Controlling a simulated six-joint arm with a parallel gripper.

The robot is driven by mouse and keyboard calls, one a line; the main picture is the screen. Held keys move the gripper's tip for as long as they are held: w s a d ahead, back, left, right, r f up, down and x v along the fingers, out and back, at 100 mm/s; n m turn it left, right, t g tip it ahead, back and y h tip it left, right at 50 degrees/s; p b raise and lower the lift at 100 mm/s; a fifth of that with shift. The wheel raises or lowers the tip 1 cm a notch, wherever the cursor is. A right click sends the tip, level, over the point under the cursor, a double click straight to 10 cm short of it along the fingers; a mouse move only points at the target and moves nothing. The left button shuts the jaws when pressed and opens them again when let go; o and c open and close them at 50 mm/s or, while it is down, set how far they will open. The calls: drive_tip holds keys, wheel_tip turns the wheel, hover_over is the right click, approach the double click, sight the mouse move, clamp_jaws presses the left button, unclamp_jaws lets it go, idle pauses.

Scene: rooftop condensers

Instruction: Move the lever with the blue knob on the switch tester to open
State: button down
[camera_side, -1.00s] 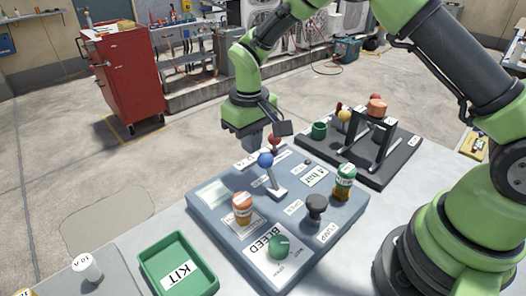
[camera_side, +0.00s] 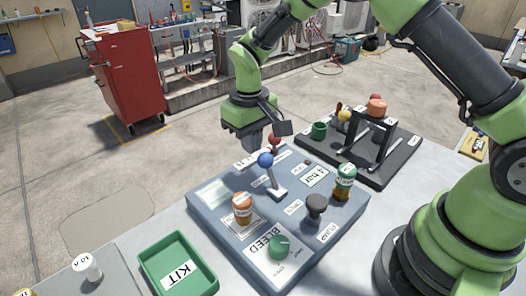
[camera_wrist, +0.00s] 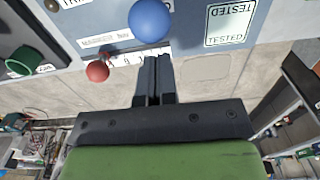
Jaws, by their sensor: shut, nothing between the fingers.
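The switch tester (camera_side: 215,222) is a blue-grey panel on the table. Its lever with the blue knob (camera_side: 265,160) rises from a white base and leans slightly to the left in the side view. My gripper (camera_side: 254,147) is shut and empty, just behind the blue knob and above the panel's far edge. In the wrist view the blue knob (camera_wrist: 150,20) lies just beyond the shut fingertips (camera_wrist: 154,60); I cannot tell whether they touch. A red knob (camera_side: 274,139) stands close to the right of my gripper and shows in the wrist view (camera_wrist: 97,71).
The panel also carries an orange-capped jar (camera_side: 242,208), a green-capped jar (camera_side: 344,182), a black knob (camera_side: 316,208) and a green BLEED knob (camera_side: 279,247). A dark board with a black stand (camera_side: 369,140) lies behind right. A green KIT tray (camera_side: 178,265) sits front left.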

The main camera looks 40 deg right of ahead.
sight(267, 155)
drive_tip(key=shift+s, duration=0.1)
idle(0.5)
drive_tip(key=shift+s, duration=2.35)
drive_tip(key=shift+w, duration=0.15)
drive_tip(key=shift+w, duration=0.5)
drive_tip(key=shift+r, duration=3.5)
